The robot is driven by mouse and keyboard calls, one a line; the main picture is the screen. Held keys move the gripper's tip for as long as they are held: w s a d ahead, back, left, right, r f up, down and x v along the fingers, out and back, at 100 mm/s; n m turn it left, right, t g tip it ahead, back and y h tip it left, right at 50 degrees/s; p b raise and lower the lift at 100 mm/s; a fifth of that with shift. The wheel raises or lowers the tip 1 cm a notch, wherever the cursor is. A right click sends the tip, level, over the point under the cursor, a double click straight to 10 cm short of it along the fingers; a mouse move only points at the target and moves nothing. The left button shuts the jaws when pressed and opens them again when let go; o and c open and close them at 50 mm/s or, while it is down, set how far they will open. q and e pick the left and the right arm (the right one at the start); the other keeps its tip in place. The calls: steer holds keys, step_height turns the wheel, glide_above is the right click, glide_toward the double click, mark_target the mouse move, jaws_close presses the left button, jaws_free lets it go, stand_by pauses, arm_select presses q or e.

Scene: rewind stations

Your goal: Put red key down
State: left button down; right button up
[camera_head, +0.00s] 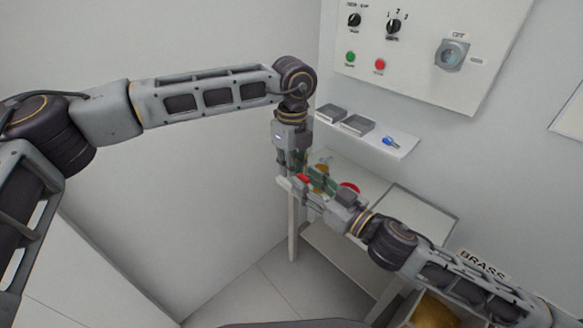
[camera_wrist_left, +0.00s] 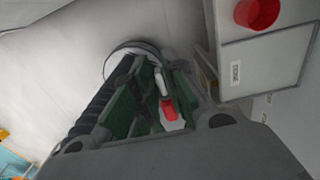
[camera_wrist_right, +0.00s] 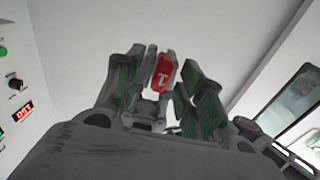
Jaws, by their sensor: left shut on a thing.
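The red key shows in the head view (camera_head: 303,178), between my two grippers. My left gripper (camera_head: 297,168) points down and is shut on it. In the left wrist view the red key (camera_wrist_left: 169,108) lies between the green-padded fingers, with a pale shank. My right gripper (camera_head: 312,189) reaches in from the lower right, close to the left one. In the right wrist view the red key (camera_wrist_right: 163,73), with a white mark on it, shows between my right fingers, which look apart. Contact with the right fingers cannot be told.
A wall shelf (camera_head: 408,145) carries two grey trays (camera_head: 331,112) (camera_head: 356,125) and a blue key (camera_head: 390,141). A control panel (camera_head: 420,70) with knobs and buttons hangs above. A table below has a red button (camera_head: 349,188). A box labelled BRASS (camera_head: 482,264) stands lower right.

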step_height(320, 180, up, 9)
steer(key=shift+r, duration=0.2)
stand_by(0.6)
stand_by(0.5)
